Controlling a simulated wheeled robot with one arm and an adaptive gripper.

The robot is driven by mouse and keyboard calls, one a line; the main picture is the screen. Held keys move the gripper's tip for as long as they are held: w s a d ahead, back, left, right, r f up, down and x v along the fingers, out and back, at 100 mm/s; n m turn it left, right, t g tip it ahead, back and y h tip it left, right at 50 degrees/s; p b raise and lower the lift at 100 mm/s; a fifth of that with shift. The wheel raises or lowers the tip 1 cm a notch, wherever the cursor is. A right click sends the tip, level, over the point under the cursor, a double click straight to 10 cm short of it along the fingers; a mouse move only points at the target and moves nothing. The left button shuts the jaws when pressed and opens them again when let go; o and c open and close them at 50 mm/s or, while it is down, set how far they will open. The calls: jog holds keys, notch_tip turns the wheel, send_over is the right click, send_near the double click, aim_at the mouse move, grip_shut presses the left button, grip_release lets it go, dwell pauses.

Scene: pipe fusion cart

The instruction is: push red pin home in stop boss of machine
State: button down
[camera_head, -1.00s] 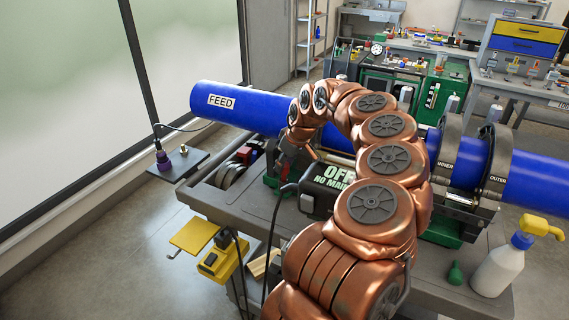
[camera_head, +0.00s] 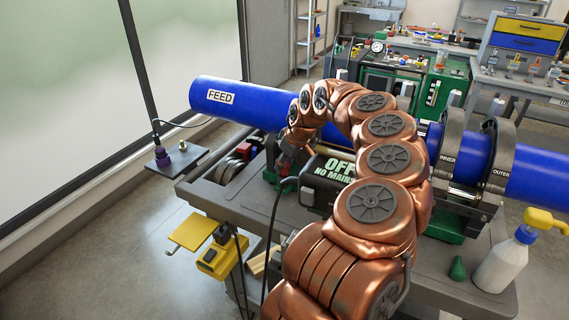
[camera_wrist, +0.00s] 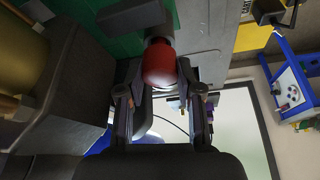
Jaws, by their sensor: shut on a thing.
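The red pin (camera_wrist: 159,62) shows its rounded red head between my fingertips in the wrist view. My gripper (camera_wrist: 158,80) is shut on this head, with one dark finger on each side. A grey cylindrical boss (camera_wrist: 155,18) stands just beyond the head, in line with it. The pin's shank is hidden, so I cannot tell how deep it sits. In the head view my gripper (camera_head: 287,166) is low at the near side of the machine, left of the black box marked OFF (camera_head: 335,175).
A blue pipe marked FEED (camera_head: 240,104) crosses behind my arm through the INNER and OUTER clamps (camera_head: 497,155). A yellow box (camera_head: 220,258) with cables hangs at the cart's near left edge.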

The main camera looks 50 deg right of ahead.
jog(key=shift+f+b, duration=0.45)
jog(key=shift+f, duration=0.1)
jog(key=c, duration=0.7)
grip_release()
jog(key=shift+r, duration=0.1)
jog(key=shift+s+d+r, duration=0.1)
jog(key=shift+r, duration=0.35)
jog(key=v, duration=1.1)
jog(key=shift+a, duration=0.2)
